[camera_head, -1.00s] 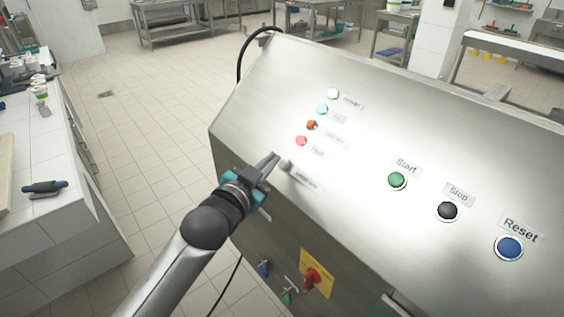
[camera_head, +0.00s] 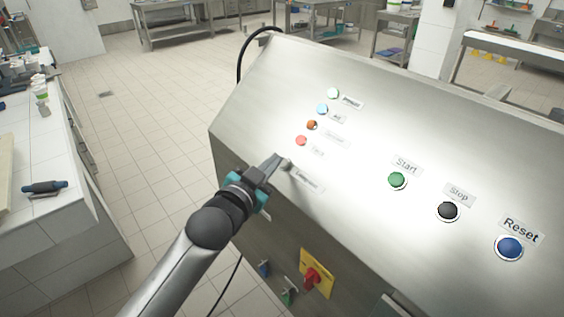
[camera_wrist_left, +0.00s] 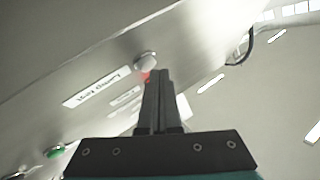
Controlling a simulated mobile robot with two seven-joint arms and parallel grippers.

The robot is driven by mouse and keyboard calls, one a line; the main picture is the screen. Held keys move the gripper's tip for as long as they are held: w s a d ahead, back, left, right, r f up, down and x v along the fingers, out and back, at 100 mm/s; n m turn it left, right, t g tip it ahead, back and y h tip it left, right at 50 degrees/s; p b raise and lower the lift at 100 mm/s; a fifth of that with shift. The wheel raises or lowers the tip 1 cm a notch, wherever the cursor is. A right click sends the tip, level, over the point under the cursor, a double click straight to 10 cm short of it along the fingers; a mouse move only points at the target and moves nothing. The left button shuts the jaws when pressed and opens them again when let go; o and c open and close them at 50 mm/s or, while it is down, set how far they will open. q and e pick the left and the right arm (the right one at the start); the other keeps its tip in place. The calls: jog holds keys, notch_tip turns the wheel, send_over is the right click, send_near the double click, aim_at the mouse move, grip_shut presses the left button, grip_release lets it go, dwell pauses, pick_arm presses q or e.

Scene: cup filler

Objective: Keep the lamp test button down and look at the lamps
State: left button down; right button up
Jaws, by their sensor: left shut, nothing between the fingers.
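The lamp test button (camera_head: 287,164) is a small pale knob low on the left of the sloping steel panel, beside a blurred label. It also shows in the left wrist view (camera_wrist_left: 146,61), just by my fingertips. My left gripper (camera_head: 277,159) is shut and empty, its tips right at the button; I cannot tell whether they touch or press it. Above the button is a row of lamps: a pale one (camera_head: 333,93), a light blue one (camera_head: 322,109), a dark orange one (camera_head: 312,125) and a red one (camera_head: 301,140). I cannot tell surely which are lit.
On the panel's right are the green Start button (camera_head: 397,180), black Stop button (camera_head: 447,211) and blue Reset button (camera_head: 509,247). A red switch on a yellow plate (camera_head: 318,273) is below on the front.

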pick_arm(q)
jog(key=shift+w+d+f, duration=0.15)
jog(key=shift+d+f, duration=0.1)
jog(key=shift+f, duration=0.15)
dwell(0.8)
jog(key=shift+s+a+r+p, duration=0.3)
jog(key=shift+a+r+p, duration=0.3)
jog(key=shift+p, duration=0.25)
jog(key=shift+d, duration=0.1)
jog(key=a+r+p, duration=0.1)
jog(key=s+a+r+p, duration=0.1)
jog(key=p, duration=0.1)
jog(key=s+r+p, duration=0.1)
jog(key=p, duration=0.1)
jog(key=shift+a+r, duration=0.4)
